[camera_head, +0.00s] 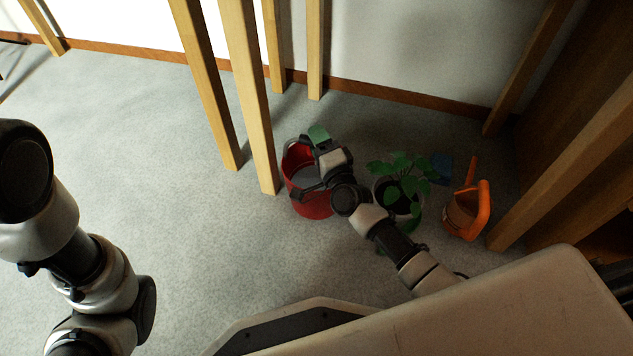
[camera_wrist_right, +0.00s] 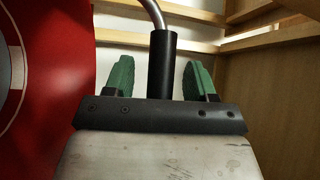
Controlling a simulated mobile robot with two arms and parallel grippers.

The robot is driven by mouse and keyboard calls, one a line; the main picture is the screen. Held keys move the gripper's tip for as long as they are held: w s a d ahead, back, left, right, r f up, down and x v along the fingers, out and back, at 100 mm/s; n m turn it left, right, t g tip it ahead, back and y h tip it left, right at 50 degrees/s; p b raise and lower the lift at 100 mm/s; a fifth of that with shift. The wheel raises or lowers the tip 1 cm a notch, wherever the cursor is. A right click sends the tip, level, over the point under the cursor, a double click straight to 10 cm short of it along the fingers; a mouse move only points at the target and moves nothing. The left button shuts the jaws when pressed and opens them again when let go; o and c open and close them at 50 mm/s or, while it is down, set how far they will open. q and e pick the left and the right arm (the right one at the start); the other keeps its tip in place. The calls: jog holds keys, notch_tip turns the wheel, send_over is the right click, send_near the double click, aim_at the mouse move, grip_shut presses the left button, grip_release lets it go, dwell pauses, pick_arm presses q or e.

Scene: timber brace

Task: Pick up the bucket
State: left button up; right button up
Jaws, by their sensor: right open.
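A red bucket (camera_head: 313,207) stands on the grey carpet right of the near wooden posts. My right gripper (camera_head: 318,133) is over its upper rim, and my wrist hides part of the bucket. In the right wrist view the bucket's red side with a pale marking (camera_wrist_right: 60,90) fills the left. The handle's black grip (camera_wrist_right: 163,62), on a bent metal wire, stands between the two green fingers of my open right gripper (camera_wrist_right: 157,72), with gaps on both sides. My left arm shows at the left of the head view, but its gripper cannot be made out.
A potted green plant (camera_head: 405,183) stands just right of the bucket, beside my right forearm. An orange watering can (camera_head: 467,211) and a blue object (camera_head: 442,168) are farther right. Wooden posts (camera_head: 250,100) rise close to the bucket's left. The carpet (camera_head: 150,180) at left is clear.

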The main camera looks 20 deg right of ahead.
grip_shut()
dwell(1.2)
jog(key=shift+r, duration=0.15)
